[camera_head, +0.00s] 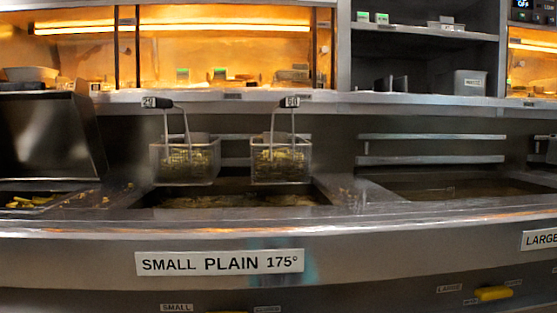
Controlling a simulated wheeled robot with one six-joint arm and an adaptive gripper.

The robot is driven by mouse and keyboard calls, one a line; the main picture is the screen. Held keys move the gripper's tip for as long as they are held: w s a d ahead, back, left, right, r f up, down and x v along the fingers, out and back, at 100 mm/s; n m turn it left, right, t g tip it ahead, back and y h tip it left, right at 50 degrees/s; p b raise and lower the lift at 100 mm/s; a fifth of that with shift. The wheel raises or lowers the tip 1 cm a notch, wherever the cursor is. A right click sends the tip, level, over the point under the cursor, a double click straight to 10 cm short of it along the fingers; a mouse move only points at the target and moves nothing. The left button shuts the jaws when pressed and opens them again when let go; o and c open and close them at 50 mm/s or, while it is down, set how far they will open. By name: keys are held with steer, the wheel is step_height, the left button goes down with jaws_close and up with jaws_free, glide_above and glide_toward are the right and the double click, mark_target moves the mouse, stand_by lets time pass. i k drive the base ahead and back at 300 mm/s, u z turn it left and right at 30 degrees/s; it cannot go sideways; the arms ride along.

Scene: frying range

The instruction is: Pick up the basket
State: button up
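Two wire fry baskets with food in them hang side by side above the fryer vat (240,201) marked "SMALL PLAIN 175°". The left basket (186,162) has a raised handle with a black grip (157,103) leaning left. The right basket (281,163) has a raised handle with a black grip (291,102) that bears a small white label. My gripper is not in view, and nothing is seen touching either basket.
A front ledge with a label plate (219,262) runs across below the vat. Another vat (450,187) without a basket lies to the right. A steel hopper (52,135) stands at left. A shelf (300,98) and lit warming cabinet (210,50) are behind.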

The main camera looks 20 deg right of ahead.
mark_target(276, 158)
steer(key=k, duration=1.2)
steer(key=u, duration=1.1)
steer(key=i, duration=0.9)
steer(key=u, duration=0.9)
steer(key=i, duration=1.2)
steer(key=z, duration=1.05)
steer(key=i, duration=1)
steer(key=z, duration=2.8)
